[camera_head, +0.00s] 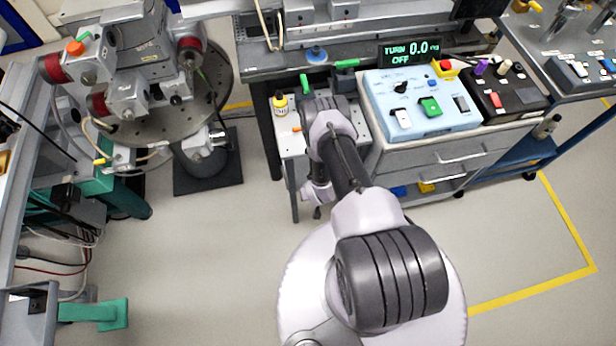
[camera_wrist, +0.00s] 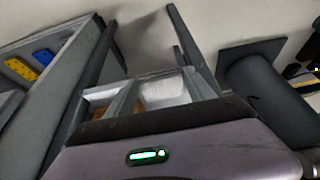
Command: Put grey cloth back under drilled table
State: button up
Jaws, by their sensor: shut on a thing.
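In the wrist view my gripper (camera_wrist: 165,98) is shut on a pale grey piece that looks like the grey cloth (camera_wrist: 168,88). The cloth lies between the fingers, and its lower part is hidden by the gripper body. In the head view my arm covers the gripper and the cloth. The arm reaches to a small light-topped table (camera_head: 292,143), whose slim dark legs (camera_wrist: 190,38) rise beyond the fingers in the wrist view. The round plate (camera_head: 150,122) at the left shows drilled holes; I cannot tell which of these two is the drilled table.
A yellow bottle (camera_head: 280,103) stands on the small table. A drawer cabinet (camera_head: 430,155) with a blue control box (camera_head: 420,95) is close on its right. The round plate's dark pedestal (camera_wrist: 262,95) stands right in the wrist view. The floor at left centre is clear.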

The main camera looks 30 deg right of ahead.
jog(key=w, duration=0.2)
jog(key=w+d+b, duration=0.1)
jog(key=w, duration=0.2)
jog(key=w+d+b, duration=0.1)
jog(key=w, duration=0.1)
jog(key=shift+w+d+f, duration=0.15)
jog(key=shift+w, duration=0.2)
jog(key=shift+s+f+b, duration=0.2)
jog(key=shift+f+b, duration=0.25)
jog(key=shift+f, duration=0.15)
jog(key=shift+f, duration=0.1)
jog(key=o, duration=1.2)
jog(key=shift+c, duration=0.2)
jog(key=p+v, duration=0.5)
jog(key=v, duration=0.7)
